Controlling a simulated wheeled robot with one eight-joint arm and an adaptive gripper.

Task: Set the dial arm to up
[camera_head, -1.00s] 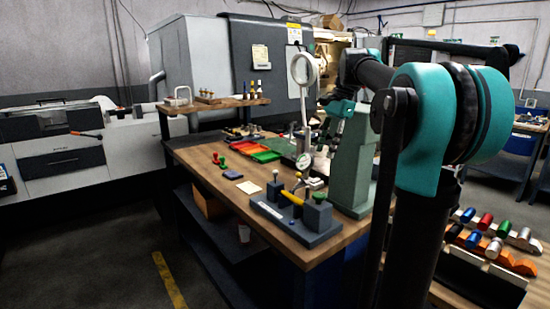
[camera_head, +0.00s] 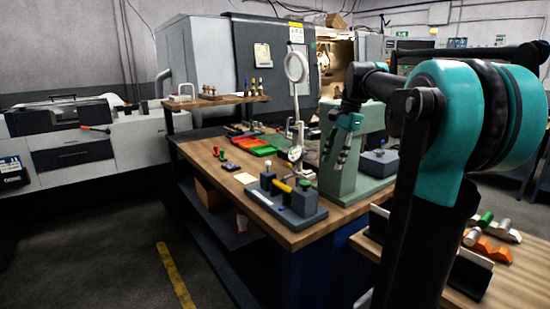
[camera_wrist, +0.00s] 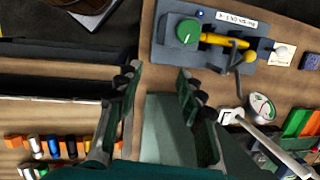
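The dial arm is probably the pale arm (camera_head: 298,112) with a round white dial (camera_head: 295,153) at its lower end. In the head view it stands roughly upright, below a pale ring. In the wrist view a white bar (camera_wrist: 265,138) runs slantwise beside the round dial (camera_wrist: 262,106), right of my fingers. How the arm is pivoted is unclear. My gripper (camera_wrist: 157,82) is open and empty, apart from the bar. In the head view my gripper (camera_head: 346,142) hangs in front of the green pedestal (camera_head: 345,178).
A grey fixture (camera_head: 312,216) with a yellow handle and green knob sits at the bench's near edge; it also shows in the wrist view (camera_wrist: 170,55). Red and green trays (camera_head: 263,151) lie behind. A side table (camera_head: 515,282) at right holds coloured parts.

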